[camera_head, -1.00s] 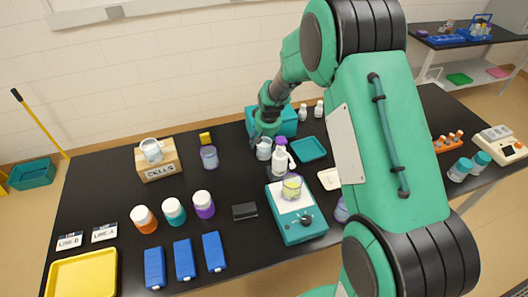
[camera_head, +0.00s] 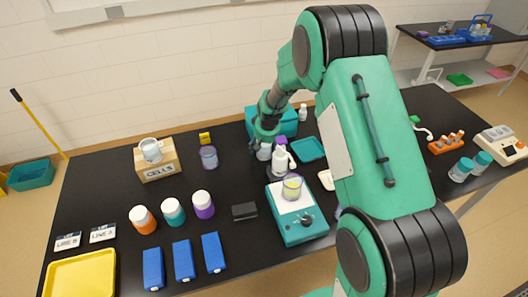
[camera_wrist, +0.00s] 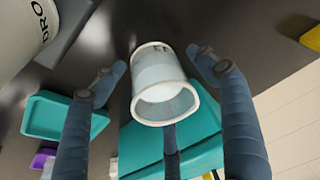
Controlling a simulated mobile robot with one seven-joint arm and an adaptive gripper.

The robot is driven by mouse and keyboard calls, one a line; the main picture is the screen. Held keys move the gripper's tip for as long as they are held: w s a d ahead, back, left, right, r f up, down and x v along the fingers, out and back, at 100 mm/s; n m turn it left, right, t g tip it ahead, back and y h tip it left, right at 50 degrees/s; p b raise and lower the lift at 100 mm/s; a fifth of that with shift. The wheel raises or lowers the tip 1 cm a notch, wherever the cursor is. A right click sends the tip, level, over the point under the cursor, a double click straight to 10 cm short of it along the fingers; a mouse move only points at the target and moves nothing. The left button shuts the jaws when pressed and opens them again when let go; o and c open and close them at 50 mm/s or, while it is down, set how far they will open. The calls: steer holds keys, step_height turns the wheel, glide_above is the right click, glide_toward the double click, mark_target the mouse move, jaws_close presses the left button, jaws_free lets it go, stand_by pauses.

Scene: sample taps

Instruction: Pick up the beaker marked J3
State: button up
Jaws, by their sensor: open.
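A clear beaker with pale contents (camera_wrist: 165,85) sits between the fingers of my gripper (camera_wrist: 155,66) in the wrist view. Dark marks show near its far rim, but I cannot read them. My gripper is open, with a finger on each side of the beaker and visible gaps. In the head view this beaker (camera_head: 264,153) is partly hidden under my gripper (camera_head: 262,143). Other beakers stand on the CELLS box (camera_head: 151,149), on the black bench (camera_head: 208,156) and on the teal stirrer (camera_head: 292,188). No J3 mark is readable.
A white bottle (camera_head: 280,160) stands close right of the beaker; a bottle lettered "DRO" (camera_wrist: 25,35) shows in the wrist view. A teal box (camera_head: 289,123) is behind, a teal tray (camera_head: 308,149) to the right. Bare bench (camera_head: 235,180) lies front left.

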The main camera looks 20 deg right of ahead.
steer(key=shift+c, duration=0.2)
steer(key=c, duration=1.2)
steer(key=shift+o, duration=0.2)
steer(key=shift+r, duration=0.2)
step_height(320, 180, up, 10)
steer(key=p, duration=0.1)
steer(key=shift+f+p, duration=0.25)
steer(key=shift+p, duration=0.05)
stand_by(0.8)
